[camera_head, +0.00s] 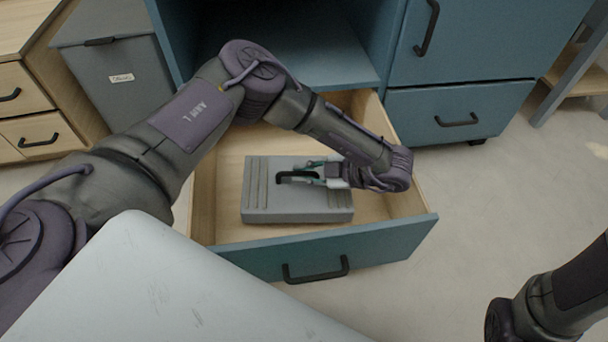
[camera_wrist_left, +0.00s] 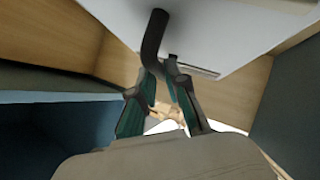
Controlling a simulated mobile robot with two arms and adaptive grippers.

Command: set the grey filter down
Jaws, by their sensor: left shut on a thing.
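The grey filter (camera_head: 300,203) is a flat grey box with ridged grooves on top and a black handle. It is inside the open wooden drawer (camera_head: 218,205) of the blue cabinet. My left gripper (camera_head: 312,176) is shut on the black handle at the top of the filter. In the left wrist view, the fingers of the gripper (camera_wrist_left: 158,88) close on the black handle (camera_wrist_left: 152,40), with the pale filter body (camera_wrist_left: 225,30) beside it. I cannot tell whether the underside of the filter touches the drawer floor. My right gripper is not in view.
The drawer's blue front (camera_head: 325,252) with a black pull faces me. A pale grey surface (camera_head: 165,290) lies in the near foreground. A grey lidded bin (camera_head: 120,80) stands left of the cabinet. Open floor (camera_head: 490,200) lies to the right.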

